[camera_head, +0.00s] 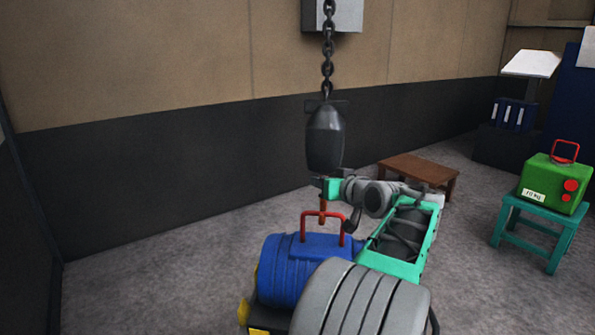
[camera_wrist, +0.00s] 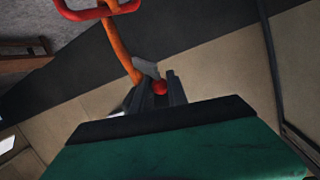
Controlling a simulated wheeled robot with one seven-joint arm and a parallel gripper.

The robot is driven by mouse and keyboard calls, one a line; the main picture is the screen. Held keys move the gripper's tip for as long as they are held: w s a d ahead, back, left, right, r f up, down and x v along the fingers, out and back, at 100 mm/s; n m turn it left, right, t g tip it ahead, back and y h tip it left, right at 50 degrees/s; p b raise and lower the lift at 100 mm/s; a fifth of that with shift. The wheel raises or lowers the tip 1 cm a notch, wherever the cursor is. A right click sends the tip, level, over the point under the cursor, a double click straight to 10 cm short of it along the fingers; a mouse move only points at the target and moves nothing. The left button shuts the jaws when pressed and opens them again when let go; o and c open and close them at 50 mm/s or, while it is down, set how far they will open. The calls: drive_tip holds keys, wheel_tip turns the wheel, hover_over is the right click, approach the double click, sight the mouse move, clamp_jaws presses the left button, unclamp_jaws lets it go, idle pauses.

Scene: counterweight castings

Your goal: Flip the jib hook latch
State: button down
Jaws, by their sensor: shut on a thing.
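The orange jib hook (camera_head: 322,210) hangs under a dark block (camera_head: 325,140) on a chain. In the wrist view its orange shank (camera_wrist: 122,50) runs towards my gripper. The grey latch (camera_wrist: 147,68) with a red knob (camera_wrist: 160,87) sits at its end in that view. My gripper (camera_wrist: 161,92) is shut on the latch at the red knob, which shows between the fingers. The head view shows my gripper (camera_head: 327,188) beside the hook, its fingertips mostly hidden. A red handle (camera_head: 322,213) on a blue casting (camera_head: 292,272) stands close to the hook; I cannot tell whether the hook passes through it.
A green casting (camera_head: 553,184) with a red handle stands on a teal stool (camera_head: 545,220) at the right. A brown low table (camera_head: 420,170) stands behind my arm. The grey floor at the left is clear.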

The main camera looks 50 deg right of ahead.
drive_tip(key=c, duration=1.3)
unclamp_jaws()
drive_tip(key=v, duration=0.7)
drive_tip(key=shift+s+p, duration=0.3)
drive_tip(key=shift+s, duration=0.1)
drive_tip(key=shift+a+r, duration=0.1)
